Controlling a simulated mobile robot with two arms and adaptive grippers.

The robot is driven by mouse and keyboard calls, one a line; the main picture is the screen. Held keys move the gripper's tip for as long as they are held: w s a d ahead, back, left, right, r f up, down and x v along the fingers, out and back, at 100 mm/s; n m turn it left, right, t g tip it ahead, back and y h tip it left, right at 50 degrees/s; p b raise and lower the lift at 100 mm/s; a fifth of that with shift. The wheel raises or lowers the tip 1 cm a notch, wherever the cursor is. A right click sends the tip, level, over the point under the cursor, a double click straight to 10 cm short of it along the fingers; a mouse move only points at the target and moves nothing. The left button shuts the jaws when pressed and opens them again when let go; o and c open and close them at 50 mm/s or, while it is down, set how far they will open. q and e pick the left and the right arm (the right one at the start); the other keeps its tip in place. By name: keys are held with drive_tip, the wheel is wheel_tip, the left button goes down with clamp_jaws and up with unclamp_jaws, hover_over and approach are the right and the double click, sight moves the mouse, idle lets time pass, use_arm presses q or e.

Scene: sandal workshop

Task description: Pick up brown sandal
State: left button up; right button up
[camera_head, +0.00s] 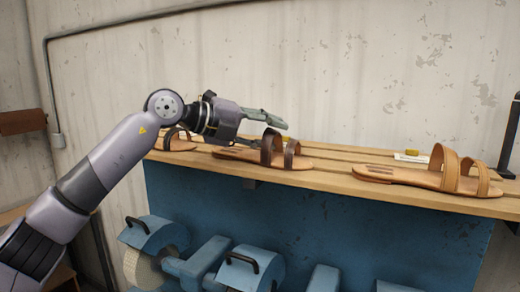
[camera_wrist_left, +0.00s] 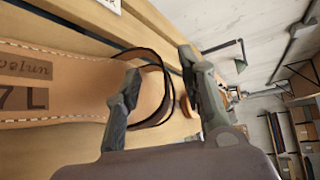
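A sandal with a tan sole (camera_head: 235,154) and dark brown straps (camera_head: 267,148) lies in the middle of the wooden shelf. My left gripper (camera_head: 268,131) is open and empty, at the straps of this sandal. In the left wrist view, the sole (camera_wrist_left: 55,88) shows a stamp reading "7L", and a dark brown strap (camera_wrist_left: 164,88) loops up between the spread fingers (camera_wrist_left: 160,64). One finger overlaps the sole in that view; I cannot tell whether it touches. My right gripper is not in view.
Another sandal (camera_head: 440,178) with tan straps lies to the right on the shelf (camera_head: 335,182). A third, with brown straps (camera_head: 172,136), lies to the left, partly behind my arm. Blue machines (camera_head: 155,234) stand below. A dark upright bracket (camera_head: 510,138) is at the right end.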

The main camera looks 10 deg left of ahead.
use_arm(q)
drive_tip(key=shift+c, duration=0.3)
drive_tip(key=shift+c, duration=0.6)
clamp_jaws()
